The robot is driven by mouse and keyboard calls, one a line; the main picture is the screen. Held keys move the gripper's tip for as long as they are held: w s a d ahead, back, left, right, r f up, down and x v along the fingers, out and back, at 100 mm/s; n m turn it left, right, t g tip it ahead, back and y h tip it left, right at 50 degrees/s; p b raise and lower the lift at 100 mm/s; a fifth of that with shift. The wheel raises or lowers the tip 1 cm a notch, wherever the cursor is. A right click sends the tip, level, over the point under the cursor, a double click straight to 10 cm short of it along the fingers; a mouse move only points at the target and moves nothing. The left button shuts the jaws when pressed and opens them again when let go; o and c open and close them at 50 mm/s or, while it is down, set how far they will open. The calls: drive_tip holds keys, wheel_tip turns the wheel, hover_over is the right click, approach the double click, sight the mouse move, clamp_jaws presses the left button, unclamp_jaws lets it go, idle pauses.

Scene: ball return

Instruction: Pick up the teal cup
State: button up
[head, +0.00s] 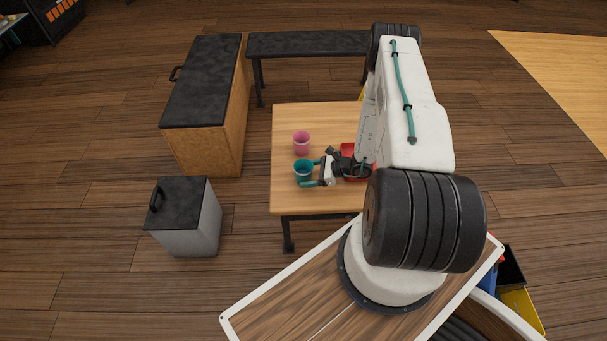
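The teal cup (303,171) stands upright on the small wooden table (290,205), near its left side, in the head view. My gripper (309,173) reaches in from the right with its teal fingers spread apart. One finger is in front of the cup's lower part and the other is at the far right side of its rim, so the cup appears to be between them. I see no clear grip on the cup. Whether either finger touches it is too small to tell.
A pink cup (302,142) stands just behind the teal cup. A red container (347,150) is partly hidden by my arm. A grey box with a black lid (181,209), a wooden cabinet (207,148) and a dark bench (305,43) stand around the table. The table's front left is clear.

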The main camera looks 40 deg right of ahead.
drive_tip(key=c, duration=0.9)
drive_tip(key=shift+r, duration=0.15)
